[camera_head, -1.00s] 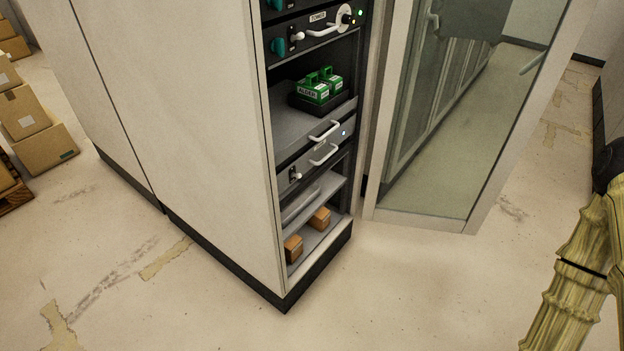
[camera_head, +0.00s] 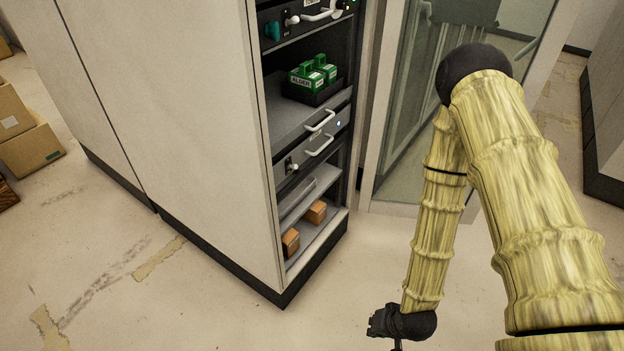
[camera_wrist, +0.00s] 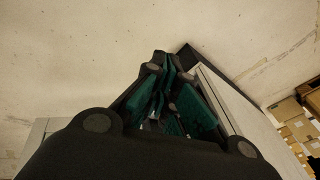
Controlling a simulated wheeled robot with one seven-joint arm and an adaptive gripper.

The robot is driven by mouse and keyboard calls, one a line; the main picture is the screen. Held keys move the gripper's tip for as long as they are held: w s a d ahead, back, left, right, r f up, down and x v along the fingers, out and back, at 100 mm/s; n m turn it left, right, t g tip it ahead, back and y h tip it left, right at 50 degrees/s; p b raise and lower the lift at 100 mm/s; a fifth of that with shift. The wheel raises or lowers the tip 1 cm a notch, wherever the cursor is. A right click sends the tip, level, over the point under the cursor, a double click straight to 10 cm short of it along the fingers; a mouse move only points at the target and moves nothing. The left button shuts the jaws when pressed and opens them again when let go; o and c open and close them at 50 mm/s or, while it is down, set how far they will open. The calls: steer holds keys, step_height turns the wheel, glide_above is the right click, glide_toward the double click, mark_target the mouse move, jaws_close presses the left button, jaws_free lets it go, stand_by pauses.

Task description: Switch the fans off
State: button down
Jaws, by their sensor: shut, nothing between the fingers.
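A tall rack cabinet (camera_head: 185,120) stands open at its front edge. A grey unit (camera_head: 312,148) in it has white handles, a small dark switch (camera_head: 290,166) at its left end and a small white light at its right. A higher unit (camera_head: 300,25) carries a teal knob, a pale lever and a white handle, and is partly cut off by the top of the picture. I cannot tell which unit holds the fans. My gripper is shut and empty in the wrist view (camera_wrist: 163,62); in the head view only its dark base end shows low, right of the rack, apart from it.
A glass door (camera_head: 410,120) stands open right of the rack, partly behind my arm. Green boxes (camera_head: 312,75) sit in a dark tray on a shelf, with orange-brown blocks (camera_head: 316,211) lower down. Cartons (camera_head: 30,145) stand at the left. The floor before the rack is clear.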

steer(key=w+a+r+m+t+y+b, duration=0.1)
steer(key=w+a+m+t+y+b, duration=0.2)
steer(key=w, duration=0.8)
steer(key=m+t+y+b, duration=0.1)
steer(key=t+y+b, duration=0.3)
steer(key=y+b, duration=0.4)
glide_toward(288, 158)
steer(key=shift+y, duration=0.6)
steer(key=shift+f+x, duration=0.2)
steer(key=shift+x, duration=1.5)
steer(key=shift+f+x, duration=0.2)
steer(key=shift+x, duration=1.5)
steer(key=shift+w+d, duration=0.1)
